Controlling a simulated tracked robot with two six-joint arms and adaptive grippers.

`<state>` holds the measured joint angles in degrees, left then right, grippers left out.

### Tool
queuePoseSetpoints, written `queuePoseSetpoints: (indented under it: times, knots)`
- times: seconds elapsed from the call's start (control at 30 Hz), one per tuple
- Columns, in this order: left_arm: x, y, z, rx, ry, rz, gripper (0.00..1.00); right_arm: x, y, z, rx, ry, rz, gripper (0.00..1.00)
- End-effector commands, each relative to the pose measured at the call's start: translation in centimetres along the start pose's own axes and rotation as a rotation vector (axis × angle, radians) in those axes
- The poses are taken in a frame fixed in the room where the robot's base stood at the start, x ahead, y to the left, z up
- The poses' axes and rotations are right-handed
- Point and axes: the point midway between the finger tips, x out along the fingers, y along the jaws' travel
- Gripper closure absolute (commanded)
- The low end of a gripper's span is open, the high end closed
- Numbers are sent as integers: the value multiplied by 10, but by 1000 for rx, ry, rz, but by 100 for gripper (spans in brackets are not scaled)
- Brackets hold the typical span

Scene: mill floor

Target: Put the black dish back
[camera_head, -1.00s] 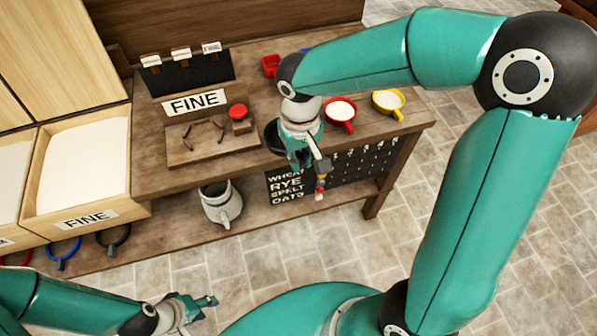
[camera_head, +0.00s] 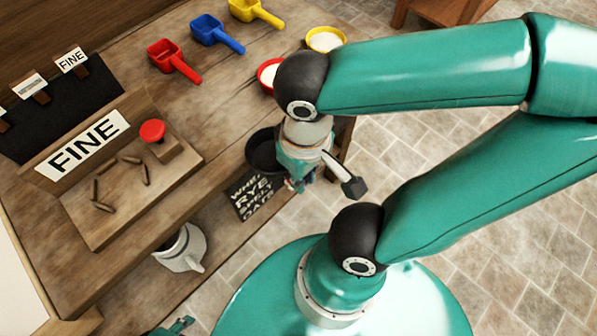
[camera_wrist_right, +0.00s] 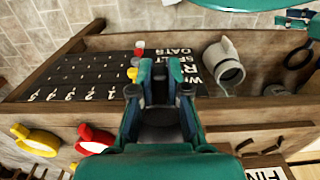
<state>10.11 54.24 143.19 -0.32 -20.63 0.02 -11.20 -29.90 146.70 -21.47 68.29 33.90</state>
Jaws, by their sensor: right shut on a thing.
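The black dish (camera_head: 261,153) is at the front edge of the wooden bench, partly hidden behind my right gripper (camera_head: 295,183) in the head view. My right gripper points down there and is shut on the dish's near side. In the right wrist view, a dark part of the dish (camera_wrist_right: 159,117) shows between the fingers of the gripper (camera_wrist_right: 160,75). I cannot tell whether the dish touches the bench top. Only a teal tip of my left gripper (camera_head: 180,326) shows at the bottom edge of the head view.
A wooden board with a FINE sign (camera_head: 88,146), several small brown pieces and a red knob (camera_head: 152,130) lies left of the dish. Red (camera_head: 172,58), blue (camera_head: 215,32) and yellow scoops (camera_head: 255,10) lie behind. A white jug (camera_head: 182,248) and a lettered chalkboard (camera_head: 253,194) are below.

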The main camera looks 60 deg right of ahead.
Motion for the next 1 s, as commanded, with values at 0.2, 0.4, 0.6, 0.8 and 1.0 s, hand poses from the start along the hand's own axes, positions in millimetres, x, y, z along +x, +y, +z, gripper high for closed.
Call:
queuePoseSetpoints:
  times: [0.2, 0.4, 0.6, 0.8, 1.0]
  knots:
    - [-14, 5, 0, 0, 0, 0, 60, -1, 0, -19, 0, -6, 1, 100]
    - [-29, 10, 0, 0, 0, 0, 60, 0, -1, -40, -2, -4, 1, 100]
    - [-48, 17, 0, 0, 0, 0, 60, 0, -1, -58, -4, -5, 3, 100]
    - [-66, 24, 0, 0, 0, 0, 60, 3, -1, -74, -5, -5, 0, 100]
    - [-84, 30, 0, 0, 0, 0, 60, 4, -1, -94, -6, -4, 1, 100]
